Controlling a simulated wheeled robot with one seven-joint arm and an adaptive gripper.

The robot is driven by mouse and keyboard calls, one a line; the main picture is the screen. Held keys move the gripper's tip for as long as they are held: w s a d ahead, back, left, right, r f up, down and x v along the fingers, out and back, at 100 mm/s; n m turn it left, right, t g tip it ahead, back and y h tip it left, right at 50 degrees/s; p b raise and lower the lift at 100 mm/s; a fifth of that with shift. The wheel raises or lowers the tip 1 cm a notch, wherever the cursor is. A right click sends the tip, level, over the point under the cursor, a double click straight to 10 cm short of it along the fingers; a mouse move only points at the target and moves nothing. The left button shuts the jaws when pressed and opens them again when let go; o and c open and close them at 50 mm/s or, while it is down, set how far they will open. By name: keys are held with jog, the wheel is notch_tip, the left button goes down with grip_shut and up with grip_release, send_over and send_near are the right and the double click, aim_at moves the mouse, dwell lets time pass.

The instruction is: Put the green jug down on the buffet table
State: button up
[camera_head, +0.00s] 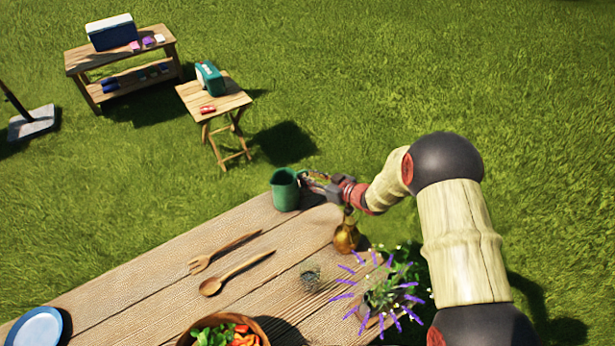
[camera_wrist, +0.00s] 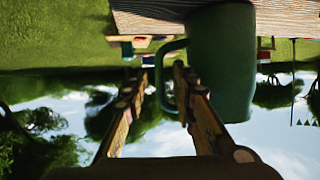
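The green jug (camera_head: 285,189) stands upright at the far edge of the wooden buffet table (camera_head: 150,262). It looks to be resting on the planks, though its base contact is hard to make out. In the wrist view the jug (camera_wrist: 224,62) appears upside down, with its handle toward my fingers. My gripper (camera_head: 312,180) is just right of the jug. In the wrist view my gripper's fingers (camera_wrist: 161,72) are apart, on either side of the handle's outer bar, with gaps visible beside it.
A brass vase (camera_head: 346,236), a glass (camera_head: 310,276) and a lavender plant (camera_head: 382,297) stand near my arm. A wooden fork (camera_head: 222,253), spoon (camera_head: 235,274), salad bowl (camera_head: 226,334) and blue plate (camera_head: 36,328) are nearer. Bare planks lie left of the jug.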

jog(key=p+v, duration=0.2)
jog(key=v, duration=0.8)
jog(key=shift+s+d+r, duration=0.15)
jog(key=shift+d+r, duration=0.05)
jog(key=shift+d, duration=0.05)
